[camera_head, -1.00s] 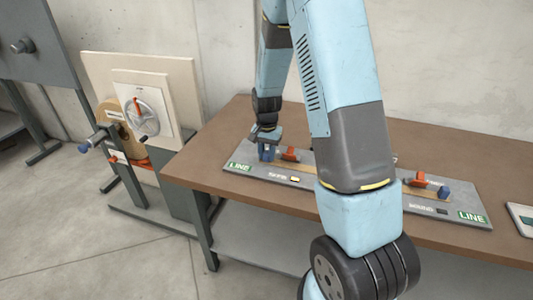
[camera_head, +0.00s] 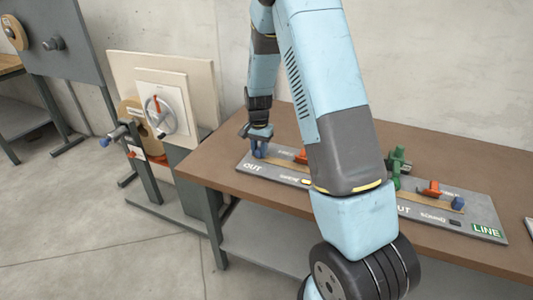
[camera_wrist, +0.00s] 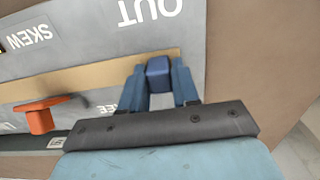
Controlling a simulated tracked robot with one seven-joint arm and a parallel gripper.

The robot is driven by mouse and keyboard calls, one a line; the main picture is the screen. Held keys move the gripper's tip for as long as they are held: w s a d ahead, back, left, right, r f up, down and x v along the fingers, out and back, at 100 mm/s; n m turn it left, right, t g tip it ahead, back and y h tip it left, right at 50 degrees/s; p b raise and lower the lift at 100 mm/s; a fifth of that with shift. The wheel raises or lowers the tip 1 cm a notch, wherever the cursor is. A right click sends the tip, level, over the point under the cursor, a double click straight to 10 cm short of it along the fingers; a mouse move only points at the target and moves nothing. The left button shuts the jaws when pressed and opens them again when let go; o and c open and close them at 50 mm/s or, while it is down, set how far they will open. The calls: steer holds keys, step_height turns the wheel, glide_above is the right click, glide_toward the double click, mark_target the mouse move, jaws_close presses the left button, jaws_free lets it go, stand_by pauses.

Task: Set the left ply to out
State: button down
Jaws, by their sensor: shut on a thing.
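My gripper (camera_head: 257,139) is at the left end of the grey panel (camera_head: 272,172) on the brown table. Its two blue-grey fingers (camera_wrist: 159,82) are shut on a blue knob (camera_wrist: 159,72), which stands at one end of a tan strip (camera_wrist: 85,80). The knob (camera_head: 259,150) also shows below my gripper in the head view. A white OUT label (camera_head: 252,168) is on the panel's left front corner; it shows upside down in the wrist view (camera_wrist: 150,10). An orange-red knob (camera_wrist: 40,115) stands farther along the panel, apart from my fingers.
My arm hides the panel's middle. To the right are a green upright part (camera_head: 397,166), another red knob (camera_head: 433,188), a second blue knob (camera_head: 458,203) and a green LINE label (camera_head: 487,231). A stand with a handwheel (camera_head: 160,115) is left of the table.

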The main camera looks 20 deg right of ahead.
steer(key=shift+w+a, duration=0.2)
steer(key=shift+a, duration=0.05)
steer(key=c, duration=0.9)
jaws_free()
steer(key=shift+r, duration=0.1)
step_height(320, 180, up, 14)
steer(key=shift+f, duration=0.25)
